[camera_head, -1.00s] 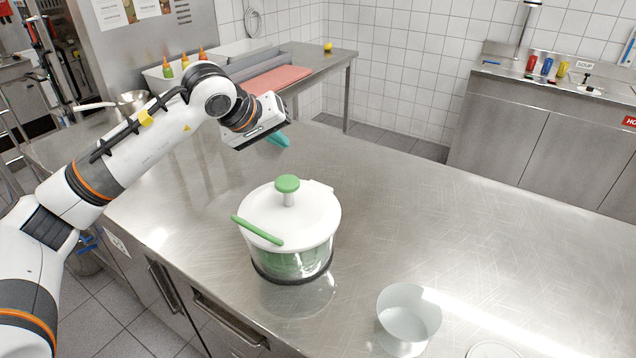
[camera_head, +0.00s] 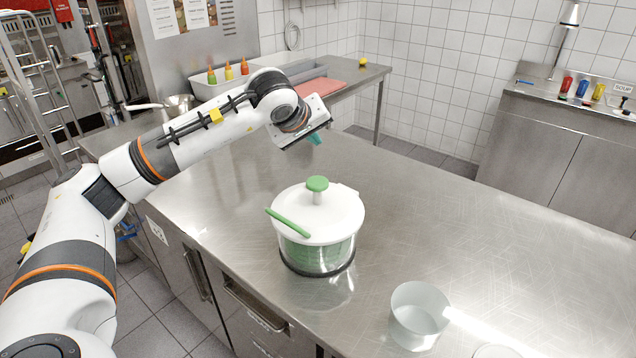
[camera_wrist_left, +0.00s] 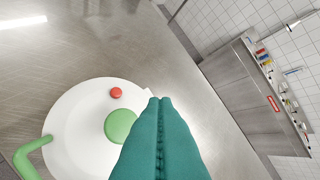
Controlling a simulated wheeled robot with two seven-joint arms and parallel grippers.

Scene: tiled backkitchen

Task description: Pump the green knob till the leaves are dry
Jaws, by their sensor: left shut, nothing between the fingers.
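A salad spinner (camera_head: 318,228) stands upright on the steel table, with a white lid and a clear bowl with green showing inside. Its green knob (camera_head: 317,184) stands up on a pale stem at the middle of the lid. A green handle (camera_head: 288,222) lies along the lid's left edge. My left gripper (camera_head: 315,138) is above and behind the spinner, apart from the knob. In the left wrist view its teal fingers (camera_wrist_left: 161,130) are shut together with nothing between them, and the knob (camera_wrist_left: 120,125) shows beside them, partly covered. A red button (camera_wrist_left: 116,92) is also on the lid. My right gripper is out of view.
A clear empty-looking container (camera_head: 418,312) stands on the table at front right, and part of a white round thing (camera_head: 492,351) shows at the bottom edge. The table right of the spinner is clear. Sauce bottles (camera_head: 228,72) stand at the back left.

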